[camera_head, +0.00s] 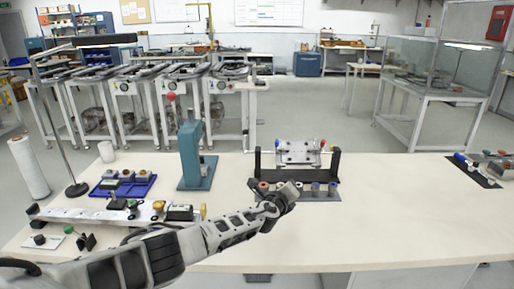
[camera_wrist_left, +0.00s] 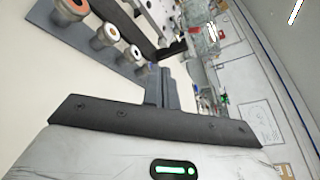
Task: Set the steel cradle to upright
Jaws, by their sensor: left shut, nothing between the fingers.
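The steel cradle (camera_head: 298,152) is a silvery plate held between two black end posts on the bench. A red knob and a blue knob show at its upper ends. Its face shows toward me; I cannot tell its exact tilt. My left gripper (camera_head: 291,189) is in front of the cradle and lower in the picture, over the row of ring-topped posts, apart from the plate. In the left wrist view the left gripper's fingers (camera_wrist_left: 168,88) are together and empty. My right gripper is not in view.
A dark base strip (camera_head: 325,198) with several ring-topped posts lies in front of the cradle. A teal press (camera_head: 197,160) stands left of it, near a blue tray (camera_head: 123,188). The bench (camera_head: 400,215) is clear to the right, up to a dark tool mat (camera_head: 474,171).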

